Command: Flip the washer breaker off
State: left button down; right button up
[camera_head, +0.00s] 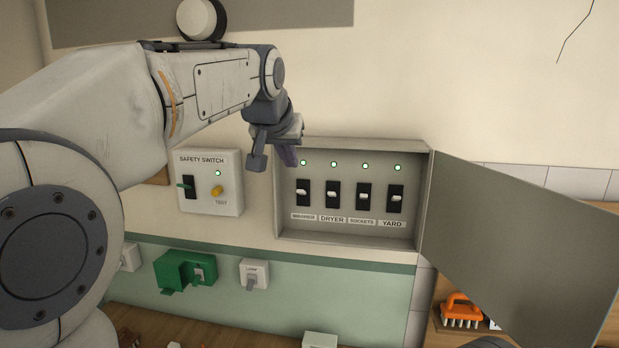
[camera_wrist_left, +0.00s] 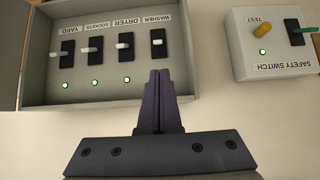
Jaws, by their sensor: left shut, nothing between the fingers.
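The washer breaker (camera_head: 302,194) is a black switch with a white lever, leftmost in an open grey breaker box (camera_head: 350,147). A green light (camera_head: 303,163) above it is lit. In the left wrist view, which is upside down, the washer breaker (camera_wrist_left: 158,42) is the rightmost one, and its light is hidden behind my fingers. My left gripper (camera_head: 274,160) is shut and empty in front of the box's upper left corner. In the wrist view its fingertips (camera_wrist_left: 160,73) point toward the washer breaker and look apart from its lever. My right gripper is out of view.
Dryer (camera_head: 333,195), sockets (camera_head: 364,196) and yard (camera_head: 395,198) breakers stand alongside, lights lit. The box door (camera_head: 520,240) hangs open to the right. A safety switch panel (camera_head: 210,182) is left of the box. A green switch box (camera_head: 185,270) is mounted below.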

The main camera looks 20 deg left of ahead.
aim_at(301, 192)
pick_arm(q)
jog(key=shift+f, duration=0.1)
jog(key=p+x, duration=0.3)
jog(key=x, duration=0.5)
jog(key=shift+w+f, duration=0.15)
jog(key=shift+w, duration=0.15)
jog(key=shift+w+f, duration=0.45)
jog(key=shift+f, duration=0.05)
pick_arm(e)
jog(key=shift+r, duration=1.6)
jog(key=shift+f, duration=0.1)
